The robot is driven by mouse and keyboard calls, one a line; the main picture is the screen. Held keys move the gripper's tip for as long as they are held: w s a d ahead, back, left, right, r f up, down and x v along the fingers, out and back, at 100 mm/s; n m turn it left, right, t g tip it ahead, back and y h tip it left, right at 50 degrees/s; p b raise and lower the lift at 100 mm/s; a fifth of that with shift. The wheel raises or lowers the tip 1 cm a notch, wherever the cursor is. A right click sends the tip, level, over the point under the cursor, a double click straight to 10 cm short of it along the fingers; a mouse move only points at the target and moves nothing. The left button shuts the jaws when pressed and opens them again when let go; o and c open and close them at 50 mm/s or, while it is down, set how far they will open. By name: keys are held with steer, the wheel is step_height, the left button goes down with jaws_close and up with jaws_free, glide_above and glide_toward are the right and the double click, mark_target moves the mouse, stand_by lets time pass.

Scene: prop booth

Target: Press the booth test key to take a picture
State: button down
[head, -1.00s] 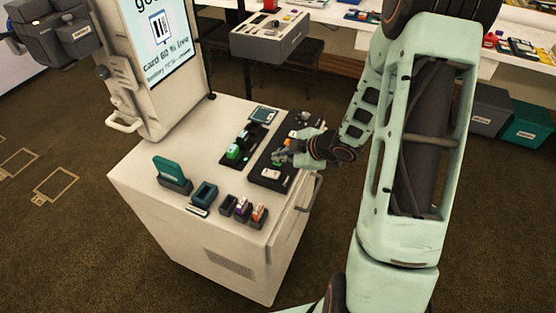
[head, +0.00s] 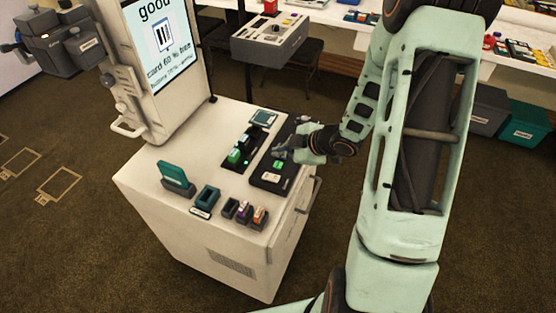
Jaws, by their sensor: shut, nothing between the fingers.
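The booth's black key panel (head: 265,184) lies along the right side of the white cart top. A pale key (head: 271,177) shows near its front end, and a small green key or light (head: 277,164) shows just in front of my fingers. My gripper (head: 281,153) is shut and empty, reaching in from the right over the middle of the panel. I cannot tell whether its tips touch a key. The gripper hides part of the panel's far half. Which key is the test key cannot be read. The booth screen (head: 160,40) reads "good" and "card 60 % free".
A black rack with green batteries (head: 234,155) stands just left of the panel. A teal upright piece (head: 174,173), a teal holder (head: 206,197) and a small holder row (head: 244,212) stand along the cart's front. A grey box (head: 270,42) stands behind.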

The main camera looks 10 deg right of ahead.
step_height(320, 180, up, 3)
steer(key=shift+f+p, duration=0.15)
steer(key=shift+p, duration=0.75)
steer(key=shift+f, duration=0.1)
